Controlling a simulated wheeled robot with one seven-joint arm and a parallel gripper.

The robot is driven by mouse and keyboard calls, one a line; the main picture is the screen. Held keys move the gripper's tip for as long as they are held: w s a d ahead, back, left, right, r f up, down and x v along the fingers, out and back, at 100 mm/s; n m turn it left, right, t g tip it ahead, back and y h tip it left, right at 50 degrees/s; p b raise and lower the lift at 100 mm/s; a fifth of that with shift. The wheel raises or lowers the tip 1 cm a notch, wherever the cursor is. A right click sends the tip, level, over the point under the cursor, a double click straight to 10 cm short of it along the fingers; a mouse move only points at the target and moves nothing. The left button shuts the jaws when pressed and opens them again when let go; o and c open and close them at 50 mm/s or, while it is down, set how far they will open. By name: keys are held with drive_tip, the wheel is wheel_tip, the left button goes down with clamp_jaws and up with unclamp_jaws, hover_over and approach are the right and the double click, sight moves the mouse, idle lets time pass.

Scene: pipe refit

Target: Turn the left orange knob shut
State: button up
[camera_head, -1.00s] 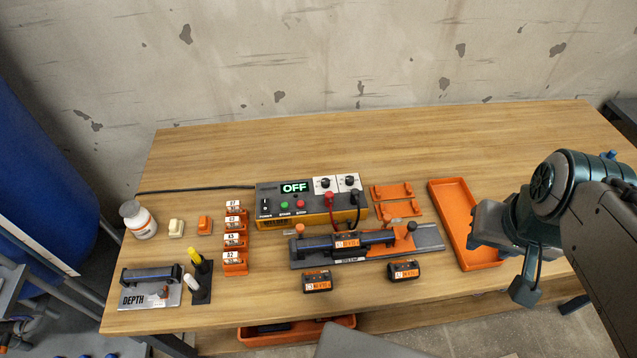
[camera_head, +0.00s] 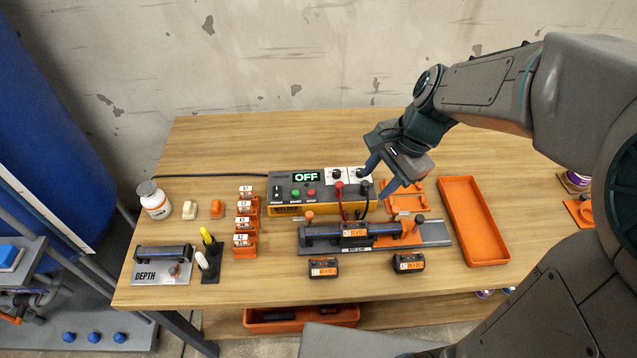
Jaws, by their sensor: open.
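The left orange knob (camera_head: 309,216) stands upright at the left end of a grey clamp fixture (camera_head: 436,232) on the table. A second orange knob (camera_head: 409,227) stands near the fixture's right end. A dark pipe with blue bands (camera_head: 325,233) lies along the fixture, with an orange-labelled fitting (camera_head: 355,230) at its middle. My gripper (camera_head: 383,178) is open and appears empty. It hangs above the table by the right end of the control box, up and to the right of the left knob, apart from it. Its fingers hide part of the box.
The control box (camera_head: 290,210) reads OFF and has red and black leads running to the fixture. Two labelled fittings (camera_head: 324,267) (camera_head: 409,262) lie in front. An orange tray (camera_head: 473,222) is at right. Orange labelled blocks (camera_head: 245,224) and pens (camera_head: 207,255) stand left.

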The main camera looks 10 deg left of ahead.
drive_tip(key=w+a+f+m+g, duration=0.1)
drive_tip(key=w+a+f+m, duration=0.45)
drive_tip(key=a, duration=0.25)
approach(311, 214)
drive_tip(key=shift+y, duration=0.3)
drive_tip(key=x, duration=0.8)
drive_tip(key=shift+d+f, duration=0.15)
drive_tip(key=shift+f, duration=0.05)
clamp_jaws()
